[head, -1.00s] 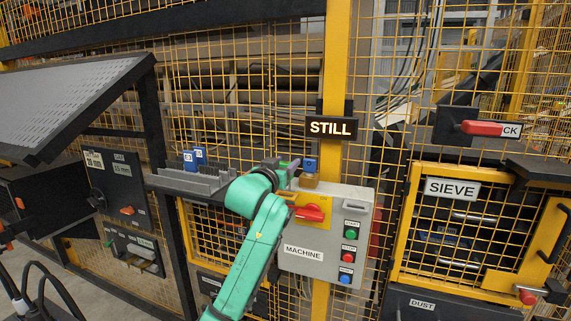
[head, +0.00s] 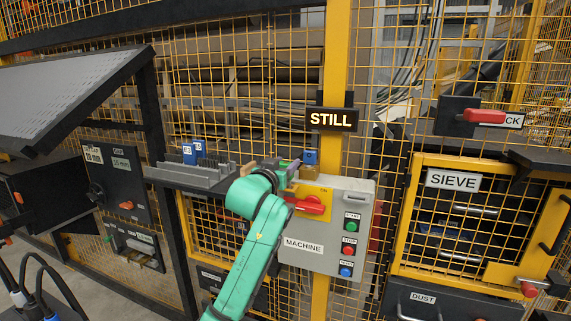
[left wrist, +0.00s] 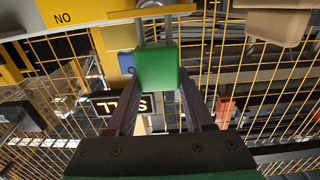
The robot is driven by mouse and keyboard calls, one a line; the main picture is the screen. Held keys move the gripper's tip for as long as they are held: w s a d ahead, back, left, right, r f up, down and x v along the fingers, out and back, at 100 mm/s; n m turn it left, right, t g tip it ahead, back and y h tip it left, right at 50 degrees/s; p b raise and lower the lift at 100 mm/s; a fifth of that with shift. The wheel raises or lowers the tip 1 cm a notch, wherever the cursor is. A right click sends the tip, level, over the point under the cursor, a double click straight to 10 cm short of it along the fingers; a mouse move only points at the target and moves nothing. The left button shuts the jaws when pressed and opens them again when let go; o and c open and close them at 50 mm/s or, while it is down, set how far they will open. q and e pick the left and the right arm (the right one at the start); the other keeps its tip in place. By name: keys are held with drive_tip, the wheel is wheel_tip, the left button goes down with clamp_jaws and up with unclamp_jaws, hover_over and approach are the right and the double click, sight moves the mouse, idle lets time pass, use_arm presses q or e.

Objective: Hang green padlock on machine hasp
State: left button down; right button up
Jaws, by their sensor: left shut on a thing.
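The green padlock (left wrist: 157,68) is between the fingers of my left gripper (left wrist: 157,100) in the left wrist view, which shows the scene upside down. My left gripper (head: 292,167) is shut on the padlock's body at the upper left corner of the grey machine box (head: 362,205). The padlock's metal shackle (left wrist: 170,25) reaches toward a grey bar beside the yellow switch plate (left wrist: 70,18). I cannot tell whether the shackle is through the hasp. The red switch handle (head: 311,205) is on the box. In the head view the padlock is mostly hidden.
A blue item (head: 311,157) is close beside my left gripper above the box. A grey rack (head: 190,175) with blue padlocks (head: 188,152) stands on a ledge at left. A yellow post (head: 337,60) and mesh fence are behind the box. The STILL sign (head: 331,120) is above.

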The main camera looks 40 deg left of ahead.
use_arm(q)
drive_tip(key=shift+f+b, duration=0.8)
drive_tip(key=shift+f, duration=0.4)
drive_tip(key=shift+c, duration=1)
unclamp_jaws()
drive_tip(key=shift+s, duration=0.15)
drive_tip(key=b+v, duration=0.8)
drive_tip(key=v, duration=0.6)
drive_tip(key=shift+s, duration=0.2)
drive_tip(key=shift+d, duration=0.15)
